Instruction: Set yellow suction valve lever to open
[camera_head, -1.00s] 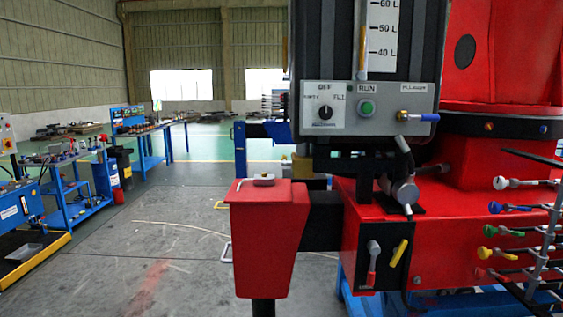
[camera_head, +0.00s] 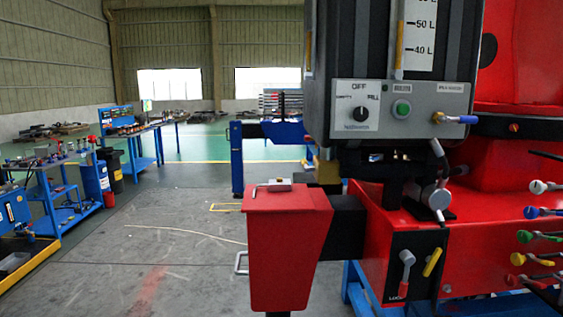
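The yellow lever (camera_head: 433,262) sits on a black plate (camera_head: 418,243) on the front of the red base, at the lower right of the head view. It is tilted, with its upper end to the right. A grey lever with a red lower end (camera_head: 406,272) is beside it on the left, above a small label that seems to read "LOCK". I cannot read any label for the yellow lever. Neither of my grippers shows in the head view.
A red box-shaped outrigger (camera_head: 287,245) projects in front of the base. Several coloured levers (camera_head: 538,212) stick out at the right edge. A control panel (camera_head: 400,107) hangs above. Blue workbenches (camera_head: 52,200) stand at left. The grey floor (camera_head: 150,250) between is open.

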